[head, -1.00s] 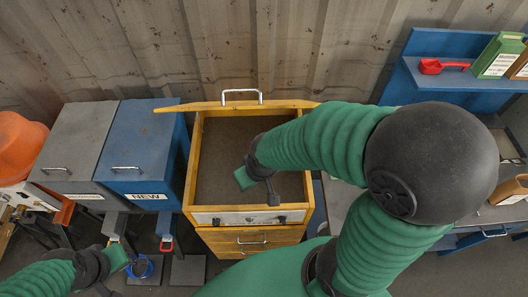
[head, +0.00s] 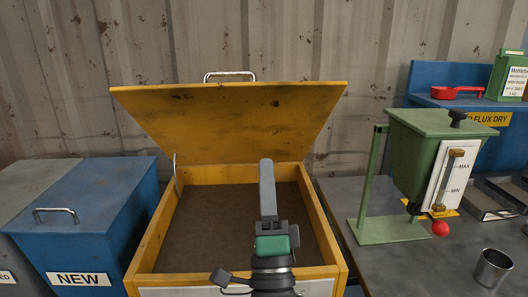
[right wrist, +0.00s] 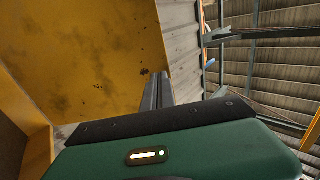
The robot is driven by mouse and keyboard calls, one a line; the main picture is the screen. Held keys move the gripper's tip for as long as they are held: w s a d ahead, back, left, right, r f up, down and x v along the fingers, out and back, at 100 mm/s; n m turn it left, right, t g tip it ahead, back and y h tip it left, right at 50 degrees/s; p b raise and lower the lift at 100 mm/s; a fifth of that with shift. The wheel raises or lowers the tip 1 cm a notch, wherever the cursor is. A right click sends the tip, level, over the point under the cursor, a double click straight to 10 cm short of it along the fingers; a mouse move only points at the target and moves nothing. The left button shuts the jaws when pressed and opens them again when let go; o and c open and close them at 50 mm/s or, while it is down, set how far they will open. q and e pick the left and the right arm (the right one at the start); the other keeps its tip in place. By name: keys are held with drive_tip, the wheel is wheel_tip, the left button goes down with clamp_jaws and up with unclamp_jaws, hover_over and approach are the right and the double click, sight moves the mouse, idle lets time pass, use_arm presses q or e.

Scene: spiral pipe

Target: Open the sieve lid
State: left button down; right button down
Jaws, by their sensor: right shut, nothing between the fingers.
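The sieve is a yellow box (head: 331,240) with a brown mesh bed (head: 205,230). Its yellow lid (head: 225,120) stands raised along the back edge, with a metal handle (head: 230,76) at its top. My right gripper (head: 267,170) is over the box opening, pointing toward the lid, its fingers shut and empty. In the right wrist view the shut fingers (right wrist: 157,92) show in front of the lid's yellow face (right wrist: 85,55); I cannot tell whether they touch it. My left gripper is not in view.
A blue bin (head: 95,205) marked NEW and a grey bin (head: 35,185) stand left. A corrugated wall (head: 300,40) is close behind the lid.

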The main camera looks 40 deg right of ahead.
wheel_tip(320, 180, up, 2)
drive_tip(key=a+p, duration=0.1)
drive_tip(key=p, duration=0.6)
approach(259, 88)
drive_tip(key=p+x, duration=0.1)
drive_tip(key=x, duration=0.4)
drive_tip(key=shift+w+r, duration=0.2)
drive_tip(key=shift+w+d+r, duration=0.1)
drive_tip(key=shift+w+r, duration=0.25)
drive_tip(key=shift+r, duration=0.15)
drive_tip(key=shift+d, duration=0.15)
drive_tip(key=shift+d, duration=0.1)
